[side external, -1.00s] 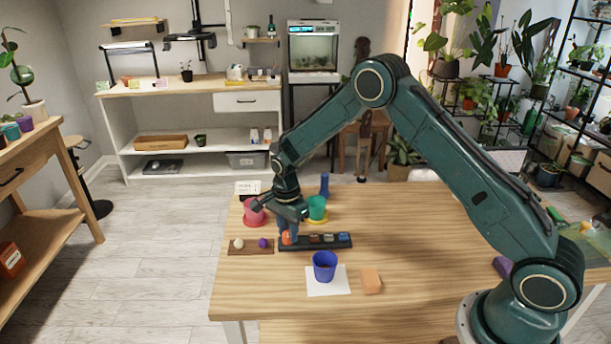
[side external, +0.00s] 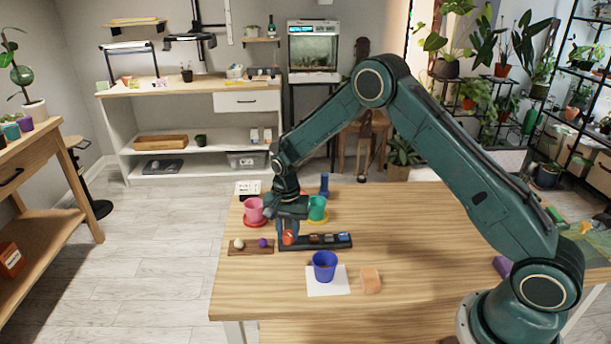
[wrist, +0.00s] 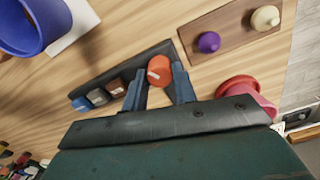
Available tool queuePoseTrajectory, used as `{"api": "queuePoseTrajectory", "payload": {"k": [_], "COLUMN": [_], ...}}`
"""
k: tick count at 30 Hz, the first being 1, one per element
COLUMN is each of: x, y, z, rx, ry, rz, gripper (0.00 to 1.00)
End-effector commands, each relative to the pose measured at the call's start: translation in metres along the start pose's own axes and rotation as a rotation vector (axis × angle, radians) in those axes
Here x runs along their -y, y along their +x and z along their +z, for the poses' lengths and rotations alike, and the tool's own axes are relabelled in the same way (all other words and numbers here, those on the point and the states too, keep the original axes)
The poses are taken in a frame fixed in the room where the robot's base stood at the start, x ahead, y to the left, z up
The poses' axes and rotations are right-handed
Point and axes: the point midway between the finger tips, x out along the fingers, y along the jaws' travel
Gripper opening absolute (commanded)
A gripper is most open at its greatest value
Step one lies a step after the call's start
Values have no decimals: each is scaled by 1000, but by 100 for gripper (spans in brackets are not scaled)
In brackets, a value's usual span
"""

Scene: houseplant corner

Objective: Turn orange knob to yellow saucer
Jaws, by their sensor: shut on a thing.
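The orange knob (side external: 289,238) stands at the left end of a dark strip (side external: 297,243). It also shows in the wrist view (wrist: 159,71) between the two fingers. My gripper (side external: 288,232) points down over it and is shut on the knob. The yellow saucer (side external: 325,219) lies under a green pot (side external: 317,207), behind the strip; my gripper hides part of it in the side view. It is not visible in the wrist view. A pink pot (side external: 253,209) stands on a red saucer (side external: 246,223) to the left.
A brown board (side external: 250,251) with a white and a purple knob lies left of the strip. A blue pot (side external: 325,264) stands on white paper in front, with an orange block (side external: 371,281) to its right. A blue bottle-like item (side external: 324,184) stands behind. The table's right side is mostly clear.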

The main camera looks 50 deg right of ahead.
Motion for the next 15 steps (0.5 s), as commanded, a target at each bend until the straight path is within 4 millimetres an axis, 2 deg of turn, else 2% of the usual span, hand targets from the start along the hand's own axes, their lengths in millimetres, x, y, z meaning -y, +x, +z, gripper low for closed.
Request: {"api": "queuePoseTrajectory", "payload": {"k": [6, 15], "x": [0, 0], "y": [-1, -1], "z": [0, 0], "rx": [0, -1], "ry": [-171, -307], "rz": [-1, -1], "gripper": [5, 5]}}
